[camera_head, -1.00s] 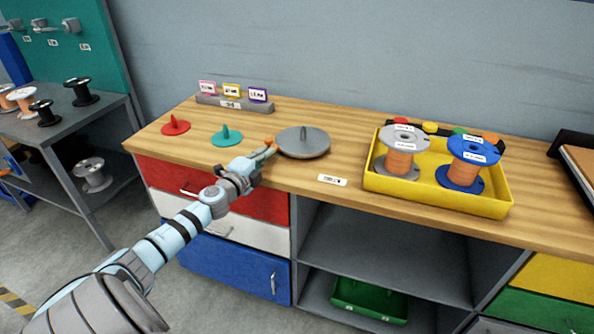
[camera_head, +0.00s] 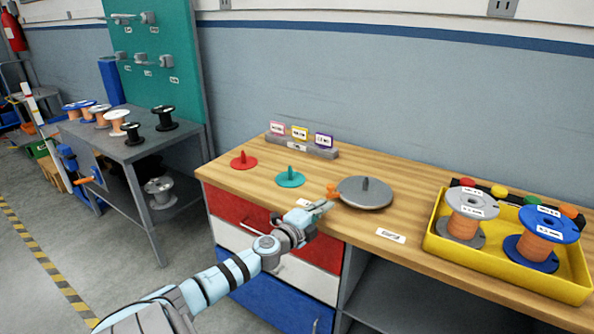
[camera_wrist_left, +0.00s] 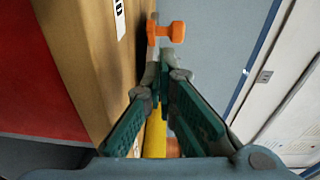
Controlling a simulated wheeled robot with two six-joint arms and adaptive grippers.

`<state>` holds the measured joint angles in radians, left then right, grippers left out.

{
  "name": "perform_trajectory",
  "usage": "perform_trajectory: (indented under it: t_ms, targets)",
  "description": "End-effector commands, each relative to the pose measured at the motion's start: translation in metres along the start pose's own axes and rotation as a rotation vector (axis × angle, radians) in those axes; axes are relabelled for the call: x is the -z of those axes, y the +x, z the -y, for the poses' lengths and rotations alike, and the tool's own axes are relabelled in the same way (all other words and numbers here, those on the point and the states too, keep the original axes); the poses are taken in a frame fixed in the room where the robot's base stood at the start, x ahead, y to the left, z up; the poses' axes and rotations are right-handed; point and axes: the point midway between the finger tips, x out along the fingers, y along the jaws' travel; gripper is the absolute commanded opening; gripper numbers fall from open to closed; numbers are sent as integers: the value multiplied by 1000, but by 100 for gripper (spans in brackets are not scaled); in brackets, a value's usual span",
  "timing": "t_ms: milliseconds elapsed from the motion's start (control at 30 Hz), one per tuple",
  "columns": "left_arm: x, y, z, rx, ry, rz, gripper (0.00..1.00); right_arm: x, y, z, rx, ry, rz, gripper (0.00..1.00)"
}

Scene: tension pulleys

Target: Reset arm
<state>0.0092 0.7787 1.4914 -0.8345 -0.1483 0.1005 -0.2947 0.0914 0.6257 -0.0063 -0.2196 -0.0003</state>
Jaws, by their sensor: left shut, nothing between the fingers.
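My left gripper (camera_head: 322,207) is at the front edge of the wooden bench (camera_head: 400,212), just in front of the grey disc (camera_head: 364,192) with its upright peg. Its fingers are shut and empty; in the left wrist view the fingertips (camera_wrist_left: 160,70) come together. A small orange piece (camera_head: 332,191) shows just beyond the fingertips. It also shows in the left wrist view (camera_wrist_left: 167,32), and I cannot tell whether the fingers touch it. My right gripper is not in view.
A red disc (camera_head: 243,161) and a teal disc (camera_head: 290,178) with pegs lie on the bench. A yellow tray (camera_head: 500,272) with wire spools stands at right. A label block (camera_head: 303,147) stands at the back. Red, white and blue drawers lie below. A grey spool table (camera_head: 125,150) is at left.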

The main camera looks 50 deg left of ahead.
Motion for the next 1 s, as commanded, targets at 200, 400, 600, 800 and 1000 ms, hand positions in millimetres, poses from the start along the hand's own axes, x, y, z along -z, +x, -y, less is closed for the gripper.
perform_trajectory:
  t_ms: [200, 400, 600, 800, 1000]
  targets:
    - [-17, -46, -6, -12, 23, -9, 0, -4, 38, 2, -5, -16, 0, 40]
    - [-28, -77, 3, -8, 15, -8, 0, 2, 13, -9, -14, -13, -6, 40]
    - [-32, -86, 1, -1, 10, -10, 0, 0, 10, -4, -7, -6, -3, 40]
    - [-32, -86, 0, -2, 18, -8, 0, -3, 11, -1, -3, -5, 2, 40]
    - [-92, -94, -51, -178, 161, 125, 0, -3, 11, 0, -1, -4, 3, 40]
